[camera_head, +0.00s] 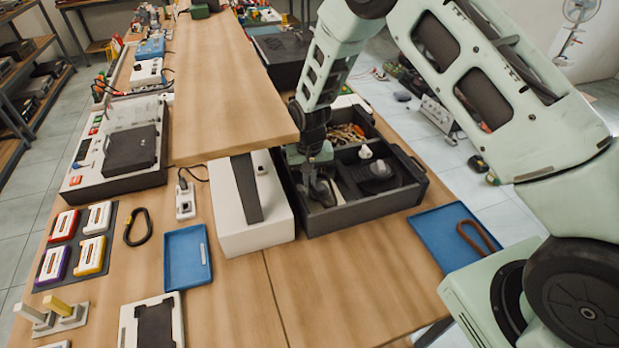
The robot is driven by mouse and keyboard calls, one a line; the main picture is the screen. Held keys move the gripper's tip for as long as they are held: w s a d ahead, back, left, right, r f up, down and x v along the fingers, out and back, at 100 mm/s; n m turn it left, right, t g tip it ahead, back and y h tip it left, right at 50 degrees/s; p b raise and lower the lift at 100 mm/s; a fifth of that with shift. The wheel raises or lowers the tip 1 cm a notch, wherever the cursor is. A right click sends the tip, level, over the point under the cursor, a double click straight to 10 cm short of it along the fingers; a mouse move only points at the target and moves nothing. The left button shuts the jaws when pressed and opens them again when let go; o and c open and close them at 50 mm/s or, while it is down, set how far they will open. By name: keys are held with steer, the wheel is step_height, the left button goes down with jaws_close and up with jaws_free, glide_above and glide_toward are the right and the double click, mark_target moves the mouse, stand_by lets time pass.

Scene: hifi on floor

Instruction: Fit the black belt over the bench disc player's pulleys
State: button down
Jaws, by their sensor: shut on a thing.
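The bench disc player appears to be the open black case (350,210) at the middle, with dark parts inside. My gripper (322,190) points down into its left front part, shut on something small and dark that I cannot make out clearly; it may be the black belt. The pulleys are not distinct: a dark rounded part (375,172) with a white piece above it sits right of my gripper. A dark loop (137,226) lies on the bench at left. A reddish-brown loop (477,237) lies in the right blue tray (440,232).
A white box with a black strip (265,232) stands close left of the case. A raised wooden shelf (220,90) reaches near my wrist. The front bench is partly clear.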

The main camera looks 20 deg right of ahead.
steer(key=shift+f+b, duration=0.4)
steer(key=shift+f, duration=0.2)
steer(key=c, duration=1.5)
jaws_free()
step_height(320, 180, up, 12)
steer(key=b, duration=0.2)
steer(key=shift+b, duration=0.35)
steer(key=shift+r, duration=0.1)
